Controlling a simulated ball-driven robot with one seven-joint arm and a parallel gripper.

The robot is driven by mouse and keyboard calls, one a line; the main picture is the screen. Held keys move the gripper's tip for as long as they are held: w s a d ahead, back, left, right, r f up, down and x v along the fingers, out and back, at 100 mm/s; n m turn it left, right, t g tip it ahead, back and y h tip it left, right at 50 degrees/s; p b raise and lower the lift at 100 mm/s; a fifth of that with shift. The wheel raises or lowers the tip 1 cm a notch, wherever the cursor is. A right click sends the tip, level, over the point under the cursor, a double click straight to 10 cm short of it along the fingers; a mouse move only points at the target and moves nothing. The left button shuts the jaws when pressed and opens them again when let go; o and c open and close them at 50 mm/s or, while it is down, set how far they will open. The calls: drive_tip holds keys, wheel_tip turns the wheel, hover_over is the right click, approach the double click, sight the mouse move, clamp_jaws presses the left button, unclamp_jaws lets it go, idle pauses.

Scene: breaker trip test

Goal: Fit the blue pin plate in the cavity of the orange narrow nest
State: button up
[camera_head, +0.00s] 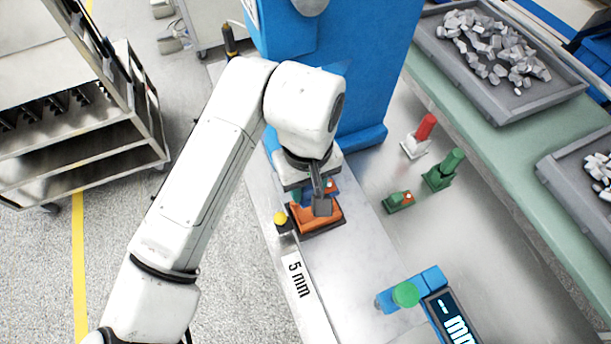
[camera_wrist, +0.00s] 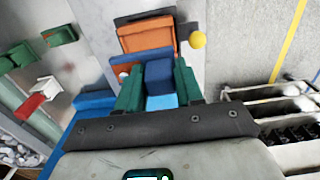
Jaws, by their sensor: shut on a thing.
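The orange narrow nest (camera_head: 330,217) sits on a dark base on the pale bench strip, below my gripper in the head view. In the wrist view the nest (camera_wrist: 148,38) lies at the top, ahead of the fingertips, with its cavity facing up. My gripper (camera_wrist: 158,85) has green fingers and is shut on the blue pin plate (camera_wrist: 158,76), a dark blue block between them. The plate is apart from the nest's cavity in that view. A blue part (camera_wrist: 142,56) lies between nest and plate. In the head view my wrist hides most of the held plate.
A yellow knob (camera_head: 280,217) stands beside the nest. Green fixtures (camera_head: 440,170) and a red-topped one (camera_head: 420,135) stand to the right. A blue machine (camera_head: 370,60) rises behind. A blue block with a green button (camera_head: 405,294) and a display are lower right. Bench between is clear.

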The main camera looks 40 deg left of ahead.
drive_tip(key=shift+r+p, duration=0.1)
drive_tip(key=shift+p, duration=0.3)
drive_tip(key=shift+f+b, duration=1.3)
drive_tip(key=shift+f, duration=1.7)
drive_tip(key=shift+p, duration=1.15)
drive_tip(key=shift+f+b, duration=0.3)
drive_tip(key=shift+f, duration=0.65)
drive_tip(key=o, duration=1.2)
wheel_tip(320, 180, up, 11)
drive_tip(key=shift+f, duration=0.1)
